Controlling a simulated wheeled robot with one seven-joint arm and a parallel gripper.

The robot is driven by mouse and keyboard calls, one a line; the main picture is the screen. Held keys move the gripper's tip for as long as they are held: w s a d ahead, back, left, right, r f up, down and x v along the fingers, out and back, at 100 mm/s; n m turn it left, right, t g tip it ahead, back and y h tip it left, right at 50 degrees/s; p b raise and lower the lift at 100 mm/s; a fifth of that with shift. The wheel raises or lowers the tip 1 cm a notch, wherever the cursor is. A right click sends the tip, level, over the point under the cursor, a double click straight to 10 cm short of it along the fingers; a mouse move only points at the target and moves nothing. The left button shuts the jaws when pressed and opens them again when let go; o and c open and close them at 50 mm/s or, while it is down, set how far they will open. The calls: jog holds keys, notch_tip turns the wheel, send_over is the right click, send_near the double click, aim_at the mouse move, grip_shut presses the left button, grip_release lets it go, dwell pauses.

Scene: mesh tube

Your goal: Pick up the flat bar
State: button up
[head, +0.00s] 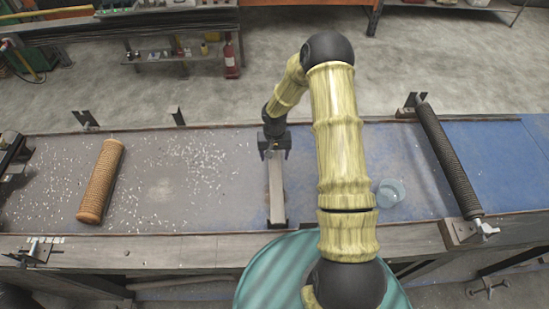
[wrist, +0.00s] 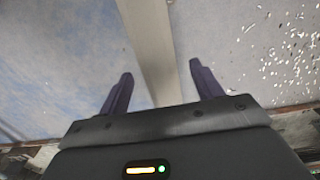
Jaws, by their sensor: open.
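The flat bar (head: 276,190) is a long, narrow, pale grey strip on the table. In the head view it runs from my gripper toward the table's near edge. My gripper (head: 275,155) is over the bar's far end. In the wrist view the bar (wrist: 150,45) runs between the two dark fingers of my gripper (wrist: 160,85), with a gap on each side. The fingers are open and empty. Whether the fingertips reach down beside the bar is hard to tell. The bar's far end is hidden by my gripper.
A tan ribbed roller (head: 101,181) lies at the left among scattered white bits. A dark roller (head: 447,160) is mounted at the right. A clear round dish (head: 389,193) sits right of my arm.

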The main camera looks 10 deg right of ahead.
aim_at(274, 157)
jog(key=shift+c, duration=0.4)
grip_shut()
jog(key=shift+w, duration=0.1)
jog(key=shift+r, duration=0.15)
jog(key=shift+w+r+b, duration=0.2)
jog(key=shift+r+b, duration=0.15)
jog(key=shift+r, duration=0.1)
notch_tip(274, 157, up, 9)
jog(key=b, duration=0.3)
jog(key=shift+s, duration=0.25)
